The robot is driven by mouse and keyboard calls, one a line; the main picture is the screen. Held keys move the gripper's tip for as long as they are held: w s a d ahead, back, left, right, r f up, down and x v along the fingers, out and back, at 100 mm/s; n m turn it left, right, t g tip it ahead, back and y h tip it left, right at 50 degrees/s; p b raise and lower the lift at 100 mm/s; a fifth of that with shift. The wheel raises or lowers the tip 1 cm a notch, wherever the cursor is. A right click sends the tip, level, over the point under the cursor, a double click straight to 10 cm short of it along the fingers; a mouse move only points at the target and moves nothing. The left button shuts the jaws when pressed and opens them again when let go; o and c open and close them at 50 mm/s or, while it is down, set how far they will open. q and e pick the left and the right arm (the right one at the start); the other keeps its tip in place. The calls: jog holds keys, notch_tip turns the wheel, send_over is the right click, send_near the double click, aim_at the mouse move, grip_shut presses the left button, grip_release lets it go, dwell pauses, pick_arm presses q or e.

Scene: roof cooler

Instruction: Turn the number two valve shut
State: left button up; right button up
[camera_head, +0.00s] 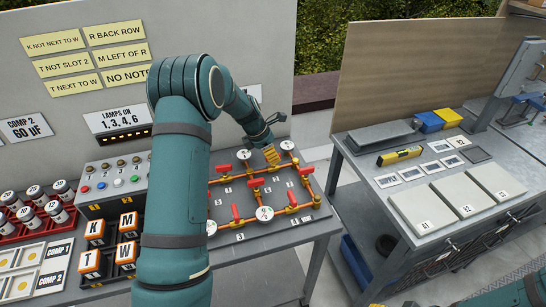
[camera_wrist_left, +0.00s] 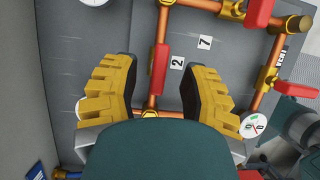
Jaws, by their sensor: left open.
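The valve panel (camera_head: 222,222) lies on the bench, with copper pipes, red lever handles and round gauges. My left gripper (camera_head: 271,155) reaches over its back part. In the left wrist view, the label 2 (camera_wrist_left: 177,62) sits beside a red lever (camera_wrist_left: 160,67), which lies along its copper pipe. The yellow fingers of my left gripper (camera_wrist_left: 160,88) are spread wide, one on each side of that pipe, with nothing gripped. I cannot tell whether they touch anything. In the head view, the number two lever cannot be told apart clearly. My right gripper is out of view.
Other red levers (camera_head: 236,212) and a gauge (camera_head: 264,213) stand close around on the panel. A button box (camera_head: 112,183) and lettered blocks (camera_head: 95,228) are left of my left arm. A second bench (camera_head: 368,160) stands right, across a gap.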

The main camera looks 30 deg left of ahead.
pick_arm(q)
jog(key=shift+x, duration=0.8)
grip_shut()
jog(key=shift+r, duration=0.1)
